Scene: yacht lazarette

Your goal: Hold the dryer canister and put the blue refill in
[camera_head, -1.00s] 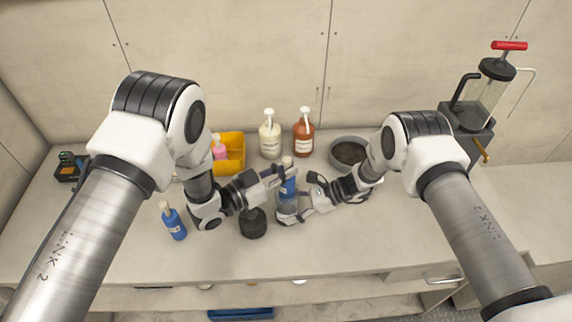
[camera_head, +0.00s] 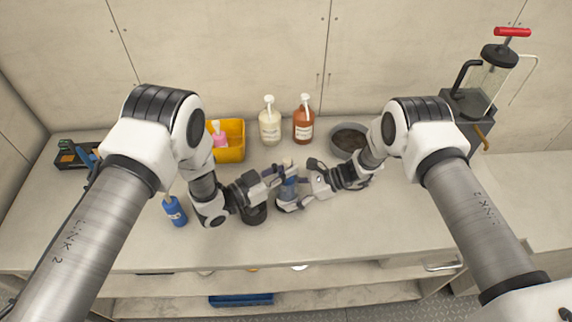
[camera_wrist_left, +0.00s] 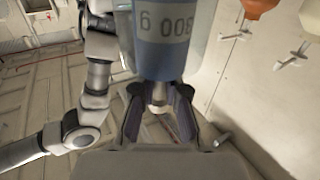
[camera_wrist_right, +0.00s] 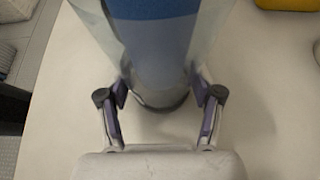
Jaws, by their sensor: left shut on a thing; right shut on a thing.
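The blue refill (camera_wrist_left: 160,45), with a pale neck, is upright inside the clear dryer canister (camera_wrist_left: 199,35). In the head view the refill (camera_head: 289,186) shows through the canister wall. My left gripper (camera_head: 283,173) is shut on the refill's neck from the upper left. The canister stands upright on the counter, and its clear wall surrounds the blue refill in the right wrist view (camera_wrist_right: 155,50). My right gripper (camera_wrist_right: 160,95) is shut on the canister low on its side, from the right. The grippers partly hide both in the head view.
A black round cap (camera_head: 254,214) stands just left of the canister. Behind are a yellow bin (camera_head: 233,150), a cream pump bottle (camera_head: 269,126), an orange-brown one (camera_head: 303,125) and a grey bowl (camera_head: 348,140). The counter front is clear.

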